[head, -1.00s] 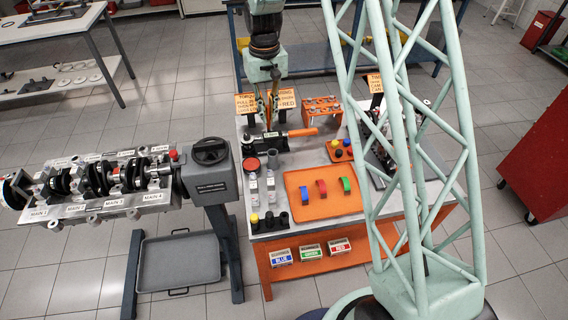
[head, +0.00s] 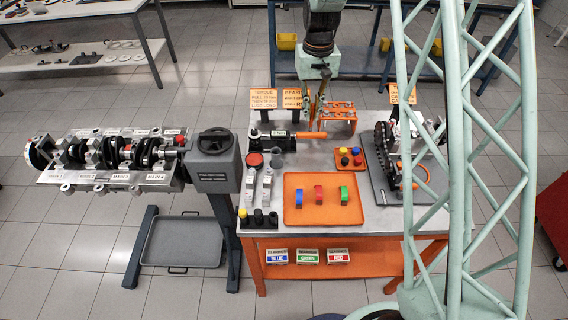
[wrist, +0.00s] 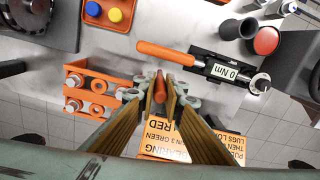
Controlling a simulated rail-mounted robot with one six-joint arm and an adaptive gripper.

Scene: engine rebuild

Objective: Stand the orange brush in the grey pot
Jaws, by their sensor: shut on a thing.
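My gripper (wrist: 160,94) is shut on the orange brush (wrist: 160,86), whose rounded orange end shows between the fingertips in the wrist view. The rest of the brush is hidden by the fingers. In the head view my gripper (head: 313,118) hangs over the back of the bench, beside the orange rack. The dark grey pot (head: 277,160) stands on the bench, lower and to the left of my gripper, right of a red round cap. In the wrist view the pot (wrist: 230,30) is at the upper right, apart from my gripper, with its mouth visible.
A torque wrench with an orange handle (wrist: 165,52) lies close to my gripper. An orange rack (head: 338,113) and upright signs (head: 263,98) stand nearby. The red cap (head: 254,160) is beside the pot. An orange tray (head: 295,215) holds three coloured pieces.

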